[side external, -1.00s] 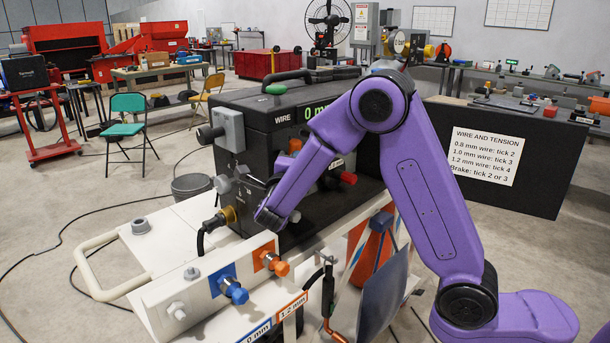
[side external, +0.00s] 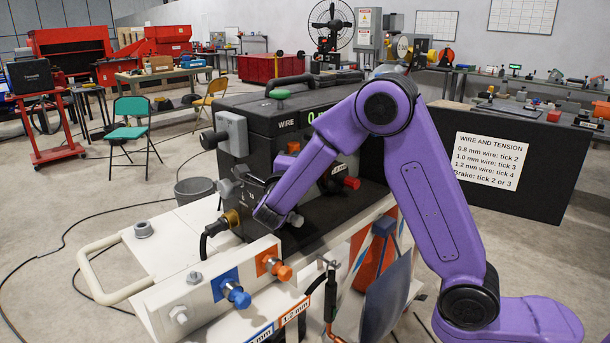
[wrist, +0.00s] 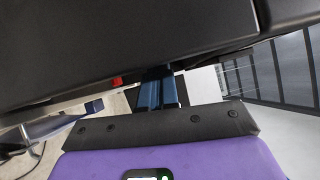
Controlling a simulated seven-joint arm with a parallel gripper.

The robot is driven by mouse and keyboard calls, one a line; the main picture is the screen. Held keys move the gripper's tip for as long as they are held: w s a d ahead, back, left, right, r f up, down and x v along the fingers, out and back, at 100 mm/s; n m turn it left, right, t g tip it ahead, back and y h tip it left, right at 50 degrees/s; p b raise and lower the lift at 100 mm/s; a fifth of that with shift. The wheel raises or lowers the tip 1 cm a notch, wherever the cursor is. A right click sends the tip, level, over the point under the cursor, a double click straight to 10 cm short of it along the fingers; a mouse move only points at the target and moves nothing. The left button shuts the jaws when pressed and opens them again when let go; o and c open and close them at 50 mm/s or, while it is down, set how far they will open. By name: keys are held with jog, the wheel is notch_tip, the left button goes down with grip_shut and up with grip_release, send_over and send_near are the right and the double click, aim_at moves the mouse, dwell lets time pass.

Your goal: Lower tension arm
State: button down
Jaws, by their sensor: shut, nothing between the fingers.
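The black wire feeder (side external: 250,110) stands on a white cart with its side compartment facing the camera. Grey and black lever-like parts (side external: 238,186) show at the compartment's left, beside a brass fitting (side external: 231,217). A red knob (side external: 351,183) shows right of my forearm. I cannot tell which part is the tension arm; my arm covers much of the compartment. My gripper is at the compartment, its fingers hidden in the side view. In the wrist view its blue fingers (wrist: 159,88) are shut close together with nothing visible between them, their tips under a dark overhanging panel.
Blue (side external: 235,294) and orange (side external: 278,268) fittings sit on the cart's front bracket. A white tubular handle (side external: 92,278) is at left. A sign (side external: 487,159) lists wire ticks. A dark panel (wrist: 120,45) fills the top of the wrist view, close above my fingers.

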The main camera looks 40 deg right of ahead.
jog(key=s+d+r+v, duration=0.1)
jog(key=s+v, duration=0.1)
jog(key=v, duration=1.1)
jog(key=s+d+f+m+g+y, duration=0.7)
jog(key=s+m, duration=0.3)
jog(key=m, duration=0.5)
jog(key=s+f+m+g+y, duration=0.3)
jog(key=s+m+y, duration=0.6)
jog(key=s+m, duration=0.5)
jog(key=s+f, duration=0.1)
jog(key=s, duration=0.2)
jog(key=shift+s+a, duration=0.2)
jog(key=shift+a, duration=0.1)
